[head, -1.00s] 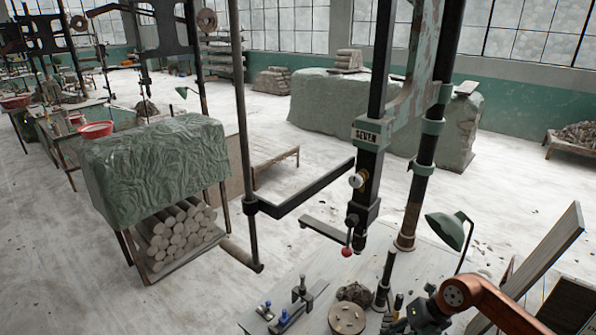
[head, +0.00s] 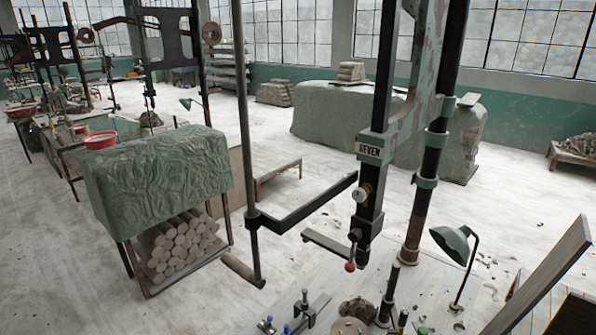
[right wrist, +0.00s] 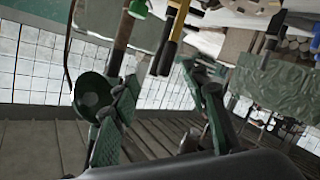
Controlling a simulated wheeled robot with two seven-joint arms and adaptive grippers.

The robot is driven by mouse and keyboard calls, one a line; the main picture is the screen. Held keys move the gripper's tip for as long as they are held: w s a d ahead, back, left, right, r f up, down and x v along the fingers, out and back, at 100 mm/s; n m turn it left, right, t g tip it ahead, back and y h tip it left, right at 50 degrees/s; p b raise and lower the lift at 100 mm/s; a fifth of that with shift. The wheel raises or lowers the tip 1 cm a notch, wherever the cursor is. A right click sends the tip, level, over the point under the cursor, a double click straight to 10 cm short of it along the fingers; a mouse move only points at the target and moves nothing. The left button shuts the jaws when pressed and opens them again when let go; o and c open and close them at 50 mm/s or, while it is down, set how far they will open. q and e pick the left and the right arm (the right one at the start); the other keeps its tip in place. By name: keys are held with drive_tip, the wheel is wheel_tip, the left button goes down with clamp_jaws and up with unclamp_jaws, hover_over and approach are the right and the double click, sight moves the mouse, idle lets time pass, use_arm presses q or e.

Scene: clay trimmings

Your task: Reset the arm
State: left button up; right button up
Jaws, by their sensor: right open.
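My right gripper (right wrist: 165,112) shows in the right wrist view. Its two green-padded fingers are spread apart and nothing is between them. That view is rolled nearly upside down, with the room's windows at the left. My right arm and gripper are out of the head view. My left gripper is in neither view.
A workbench (head: 425,290) at the lower right of the head view carries a green lamp (head: 453,243), a black press column with a red-knobbed lever (head: 350,266), and small tools. A tilted board (head: 550,270) stands at its right. A green-draped rack (head: 160,175) stands left.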

drive_tip(key=s+d+f+m+g+h, duration=0.1)
drive_tip(key=s+d+f+m+g, duration=0.15)
drive_tip(key=s+f, duration=0.35)
drive_tip(key=s+d+f+m+g, duration=0.1)
drive_tip(key=s+f+m+g, duration=0.1)
drive_tip(key=s+f+g, duration=0.35)
drive_tip(key=s+a+f+m+g+y, duration=0.15)
drive_tip(key=s+f, duration=0.25)
drive_tip(key=s, duration=0.4)
drive_tip(key=s+a+f+g, duration=0.15)
drive_tip(key=s+f, duration=0.25)
drive_tip(key=s, duration=0.4)
wheel_tip(320, 180, down, 35)
drive_tip(key=s+a+n+g+b, duration=0.1)
drive_tip(key=s+g+b, duration=0.1)
drive_tip(key=b, duration=0.1)
drive_tip(key=s+f+g+b, duration=0.1)
drive_tip(key=s+f+b, duration=0.1)
drive_tip(key=s+f, duration=1.6)
drive_tip(key=shift+s+f+n+y, duration=0.25)
drive_tip(key=shift+s+n+y, duration=0.05)
drive_tip(key=shift+s+y, duration=0.2)
